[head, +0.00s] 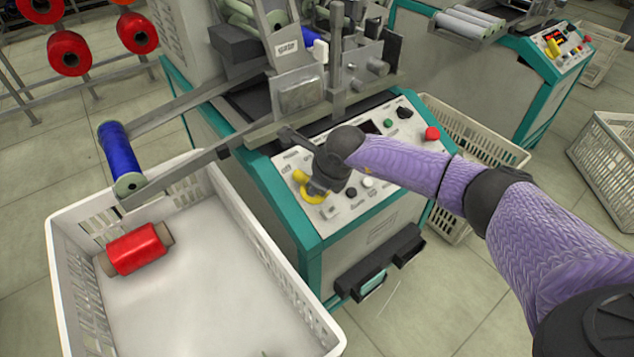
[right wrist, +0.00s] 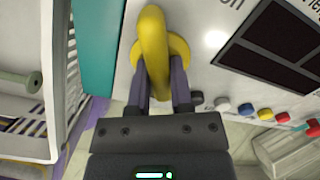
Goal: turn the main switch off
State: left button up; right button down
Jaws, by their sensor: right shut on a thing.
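The main switch (head: 313,192) is a yellow rotary handle at the lower left of the machine's sloped control panel (head: 352,215). In the right wrist view the yellow handle (right wrist: 153,50) stands out from a round yellow base, upright in the picture. My right gripper (right wrist: 160,88) has one finger on each side of the handle and is shut on it. In the head view my right gripper (head: 322,184) and wrist cover part of the switch and the panel around it. My left gripper is not in view.
The panel also carries a red button (head: 432,133), a green button (head: 388,123) and a black knob (head: 404,112). A white crate (head: 235,265) with a red bobbin (head: 138,248) stands to the left. A blue bobbin (head: 121,157) sits on the rails above it.

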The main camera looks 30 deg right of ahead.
jog(key=shift+n, duration=0.4)
jog(key=c, duration=0.5)
grip_release()
jog(key=p+v, duration=0.6)
jog(key=v, duration=0.4)
